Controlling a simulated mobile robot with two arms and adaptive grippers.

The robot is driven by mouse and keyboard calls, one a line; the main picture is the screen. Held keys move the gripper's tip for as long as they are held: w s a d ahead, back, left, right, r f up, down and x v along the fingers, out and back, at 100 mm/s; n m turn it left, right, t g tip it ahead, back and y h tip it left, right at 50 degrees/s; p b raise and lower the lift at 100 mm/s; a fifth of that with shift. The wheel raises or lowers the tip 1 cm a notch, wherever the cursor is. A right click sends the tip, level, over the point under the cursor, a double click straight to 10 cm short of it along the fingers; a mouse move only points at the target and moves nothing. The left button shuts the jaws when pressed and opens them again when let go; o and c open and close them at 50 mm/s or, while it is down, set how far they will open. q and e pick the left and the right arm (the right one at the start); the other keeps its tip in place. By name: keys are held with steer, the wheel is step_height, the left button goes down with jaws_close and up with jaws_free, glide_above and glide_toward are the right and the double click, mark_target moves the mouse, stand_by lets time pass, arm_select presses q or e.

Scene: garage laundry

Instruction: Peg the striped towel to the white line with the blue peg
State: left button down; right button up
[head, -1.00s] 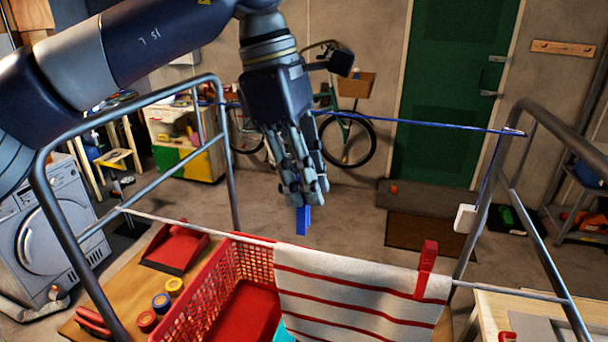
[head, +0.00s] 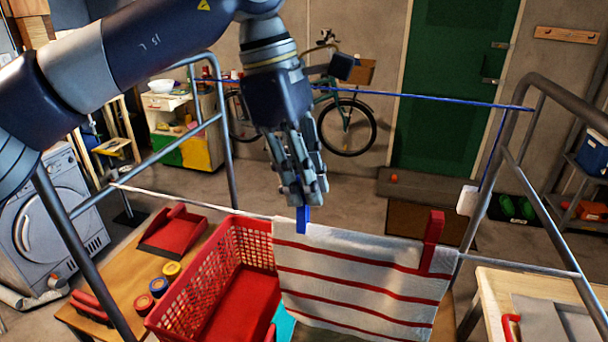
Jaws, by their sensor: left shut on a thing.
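The striped towel (head: 358,272), white with red stripes, hangs over the white line (head: 190,206). A red peg (head: 432,242) stands on its top edge at the right. My left gripper (head: 304,192) is shut on the blue peg (head: 303,220), pointing down above the towel's top left corner. The blue peg's lower end overlaps the towel's top edge in the picture; I cannot tell whether it straddles the line. The fingers hide the peg's upper part. My right gripper is not in view.
A blue line (head: 430,97) runs behind. Grey rack bars (head: 228,150) frame both sides.

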arm_select(q)
steer(key=shift+f+b, duration=0.8)
steer(key=shift+f, duration=0.6)
steer(key=c, duration=1.4)
jaws_free()
steer(key=shift+c, duration=0.2)
steer(key=shift+r, duration=0.1)
